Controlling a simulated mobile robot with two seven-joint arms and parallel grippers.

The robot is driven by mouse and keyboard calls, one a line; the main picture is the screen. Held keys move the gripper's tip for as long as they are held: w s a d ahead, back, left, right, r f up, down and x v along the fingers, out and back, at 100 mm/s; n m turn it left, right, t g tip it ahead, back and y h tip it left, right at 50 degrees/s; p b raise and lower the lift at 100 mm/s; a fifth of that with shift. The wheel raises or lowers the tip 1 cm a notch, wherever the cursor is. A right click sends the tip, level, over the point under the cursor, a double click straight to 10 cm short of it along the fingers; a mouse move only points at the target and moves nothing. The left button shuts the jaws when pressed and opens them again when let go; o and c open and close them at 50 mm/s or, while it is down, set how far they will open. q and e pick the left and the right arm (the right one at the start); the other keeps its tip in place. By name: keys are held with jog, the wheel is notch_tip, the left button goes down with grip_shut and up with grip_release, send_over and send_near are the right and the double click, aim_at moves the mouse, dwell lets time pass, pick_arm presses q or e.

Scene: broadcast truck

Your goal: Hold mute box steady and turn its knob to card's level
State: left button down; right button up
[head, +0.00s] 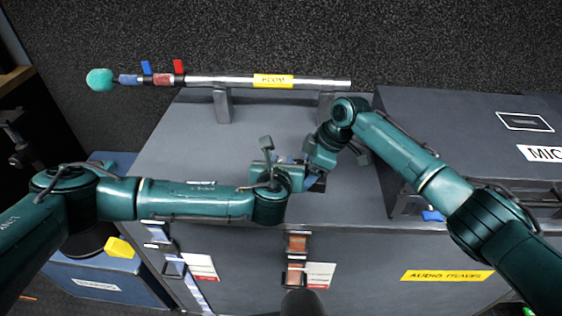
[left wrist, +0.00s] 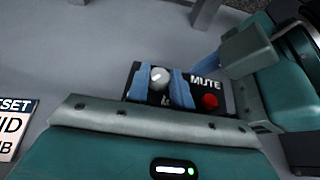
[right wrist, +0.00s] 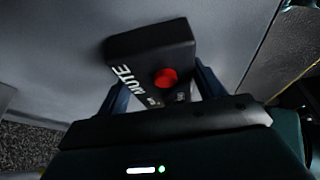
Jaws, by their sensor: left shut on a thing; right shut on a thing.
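The black mute box (left wrist: 195,98) shows in the left wrist view with its white MUTE lettering, a pale knob (left wrist: 160,77) and a red button (left wrist: 210,101). My left gripper (head: 300,174) has its blue fingers on either side of the knob, shut on it. My right gripper (head: 314,172) is shut on the mute box, which shows between its fingers in the right wrist view (right wrist: 150,52). In the head view the grippers mostly hide the box. A card (left wrist: 14,128) is cut off at the left wrist view's edge; "ESET" and "ID" are readable.
Grey worktop (head: 180,150) is clear at left. A boom pole (head: 225,81) lies on supports at the back. A grey MIC case (head: 450,130) stands at right.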

pick_arm(q)
jog(key=shift+r, duration=0.1)
jog(key=c, duration=1.2)
grip_release()
jog(key=v, duration=1.2)
jog(key=shift+d, duration=0.1)
